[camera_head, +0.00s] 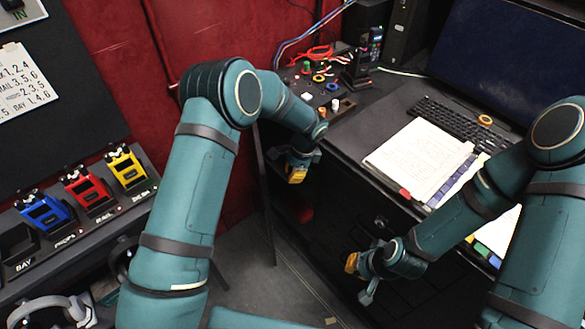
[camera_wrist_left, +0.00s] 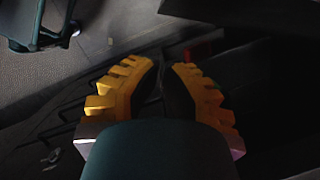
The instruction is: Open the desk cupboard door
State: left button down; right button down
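The black desk (camera_head: 345,150) has its front below the desktop facing me. At its left end is a dark cupboard opening with a red item (camera_head: 304,213) inside. A thin dark panel (camera_head: 266,200) stands out at the left of this opening and looks like the cupboard door swung open. My left gripper (camera_head: 297,175) is in front of the opening, right of the panel. Its yellow fingers (camera_wrist_left: 163,75) are close together in the left wrist view, with nothing visible between them. My right gripper (camera_head: 358,275) is low before the desk front, nothing visible in it; its finger gap is unclear.
Papers (camera_head: 418,157), a keyboard (camera_head: 455,125) and a monitor (camera_head: 505,55) are on the desk. A control panel with knobs (camera_head: 320,85) is at the back. A rack with blue, red and yellow devices (camera_head: 85,190) stands left. Grey floor (camera_head: 245,255) is clear between rack and desk.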

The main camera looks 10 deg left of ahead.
pick_arm(q)
jog(key=s+a+f, duration=0.2)
jog(key=a+f, duration=0.3)
jog(key=shift+a, duration=0.1)
dwell(0.5)
